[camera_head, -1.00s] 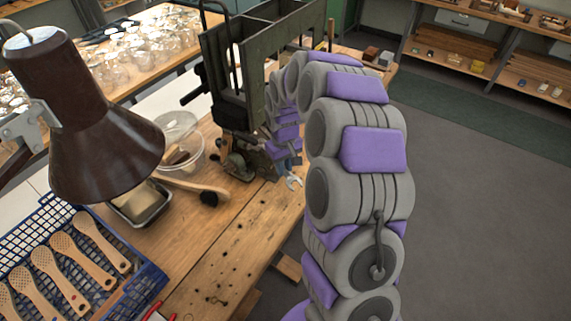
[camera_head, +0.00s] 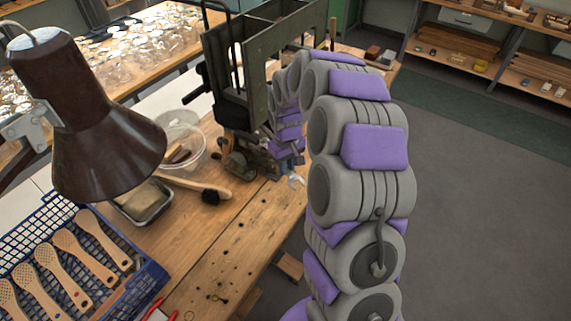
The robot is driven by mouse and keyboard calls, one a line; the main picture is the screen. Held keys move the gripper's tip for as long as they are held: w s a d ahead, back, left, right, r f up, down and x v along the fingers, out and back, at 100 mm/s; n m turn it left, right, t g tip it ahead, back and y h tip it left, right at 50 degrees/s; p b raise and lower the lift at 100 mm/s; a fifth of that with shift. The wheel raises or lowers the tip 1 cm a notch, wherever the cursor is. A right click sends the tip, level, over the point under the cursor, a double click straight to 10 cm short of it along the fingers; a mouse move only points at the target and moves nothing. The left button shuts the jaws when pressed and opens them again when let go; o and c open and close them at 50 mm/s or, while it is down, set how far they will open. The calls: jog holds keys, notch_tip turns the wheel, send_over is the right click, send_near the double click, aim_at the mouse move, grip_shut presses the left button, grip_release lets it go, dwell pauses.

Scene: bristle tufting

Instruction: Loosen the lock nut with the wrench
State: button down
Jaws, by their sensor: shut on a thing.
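My arm reaches over the bench to the tufting machine (camera_head: 228,75), and my gripper (camera_head: 287,160) is low at the machine's front side. The wrench (camera_head: 296,182) shows as a small light metal end just below my gripper, close to the bench edge. My gripper is shut on the wrench, though the fingers are small and partly hidden by my arm. The lock nut cannot be made out; it is hidden or too small to tell. Whether the wrench touches it cannot be told.
A brown lamp (camera_head: 95,130) stands at left over the bench. A blue crate (camera_head: 150,280) holds several drilled brush bodies. A clear tub (camera_head: 185,128), a metal tray (camera_head: 146,208) and a wooden brush (camera_head: 195,186) lie beside the machine. The floor at right is clear.

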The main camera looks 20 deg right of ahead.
jog(key=shift+f, duration=0.45)
dwell(1.0)
jog(key=shift+d+p, duration=0.25)
jog(key=shift+p, duration=0.1)
jog(key=shift+f, duration=0.65)
dwell(1.0)
jog(key=shift+w+d+n+p, duration=0.2)
jog(key=shift+d+n+p, duration=0.35)
jog(key=shift+d, duration=0.2)
